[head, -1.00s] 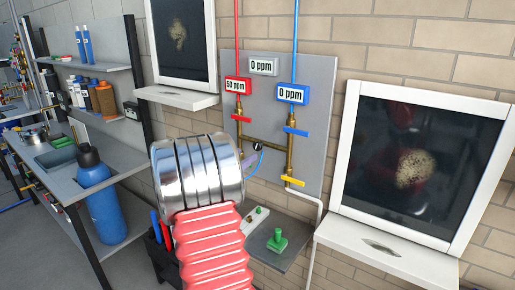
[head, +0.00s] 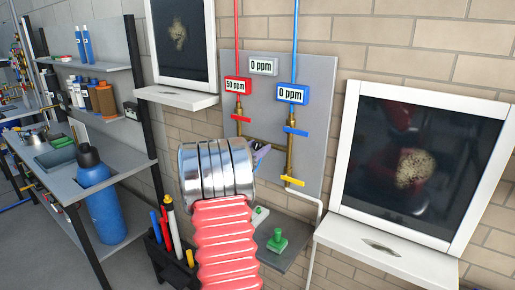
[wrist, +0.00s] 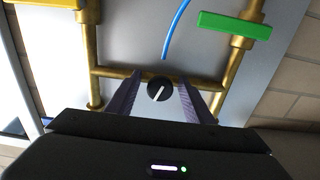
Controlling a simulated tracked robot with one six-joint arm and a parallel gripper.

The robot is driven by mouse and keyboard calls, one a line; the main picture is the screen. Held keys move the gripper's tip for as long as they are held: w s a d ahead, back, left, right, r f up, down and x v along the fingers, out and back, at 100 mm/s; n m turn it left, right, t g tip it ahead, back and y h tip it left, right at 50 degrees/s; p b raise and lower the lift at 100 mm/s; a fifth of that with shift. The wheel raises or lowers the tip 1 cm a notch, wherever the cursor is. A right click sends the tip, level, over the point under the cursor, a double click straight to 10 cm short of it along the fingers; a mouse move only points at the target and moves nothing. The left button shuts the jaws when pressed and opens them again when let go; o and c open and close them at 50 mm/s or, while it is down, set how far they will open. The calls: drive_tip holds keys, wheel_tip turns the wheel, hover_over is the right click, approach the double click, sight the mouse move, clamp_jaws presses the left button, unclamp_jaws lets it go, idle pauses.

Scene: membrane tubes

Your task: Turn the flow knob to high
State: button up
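The flow knob (wrist: 158,84) is round and black with a white pointer line, seen in the wrist view on a brass pipe junction. The line slants, its lower end toward the left of the picture. My gripper (wrist: 160,90) is open, with one purple finger on each side of the knob. A gap shows between the knob and each finger, so I see no contact. In the head view my gripper (head: 260,156) is at the panel, partly behind my arm, and the knob is hidden. I cannot read any high or low marking.
The grey panel (head: 319,95) bears a red valve handle (head: 241,118), a blue one (head: 296,131) and a yellow one (head: 292,181). A small shelf (head: 296,252) sits below.

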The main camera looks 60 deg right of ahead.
drive_tip(key=c, duration=0.9)
drive_tip(key=shift+d, duration=0.25)
drive_tip(key=shift+c, duration=0.5)
drive_tip(key=shift+a, duration=0.15)
